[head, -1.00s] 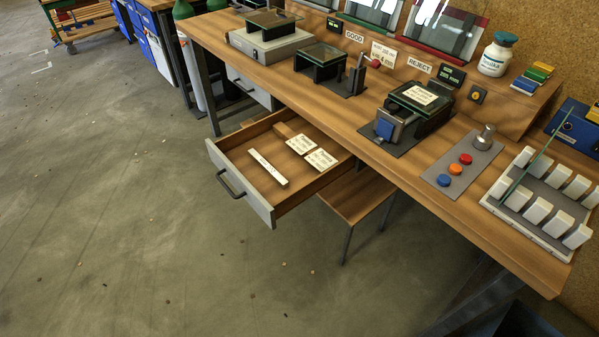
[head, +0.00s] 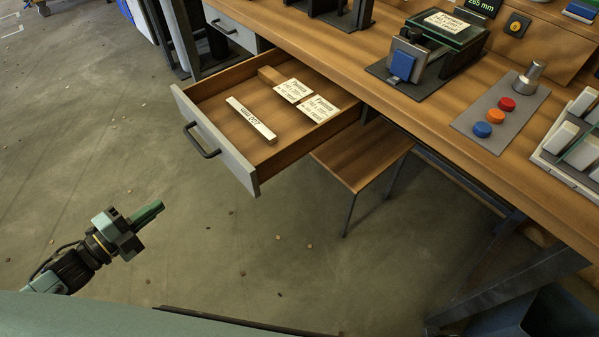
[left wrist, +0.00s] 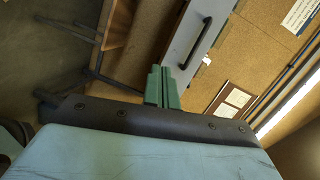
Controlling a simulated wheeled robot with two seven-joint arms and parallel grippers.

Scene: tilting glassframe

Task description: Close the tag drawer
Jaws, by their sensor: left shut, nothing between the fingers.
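The tag drawer (head: 222,146) is pulled far out from under the workbench, its grey front towards me with a dark bar handle (head: 201,141). It holds two printed tags (head: 306,97), a white labelled strip (head: 250,119) and a small wooden block. My left gripper (head: 150,212) is at the lower left of the head view, in front of and below the drawer front, apart from it. Its green fingers are shut and empty. In the left wrist view the fingers (left wrist: 162,87) show below the grey drawer front and its handle (left wrist: 193,42). My right gripper is out of view.
A wooden stool (head: 362,155) stands under the bench, right of the drawer. A second, closed drawer (head: 230,32) is at the upper left. The workbench (head: 430,120) carries a gauge, coloured buttons and a rack. Open floor lies before the drawer.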

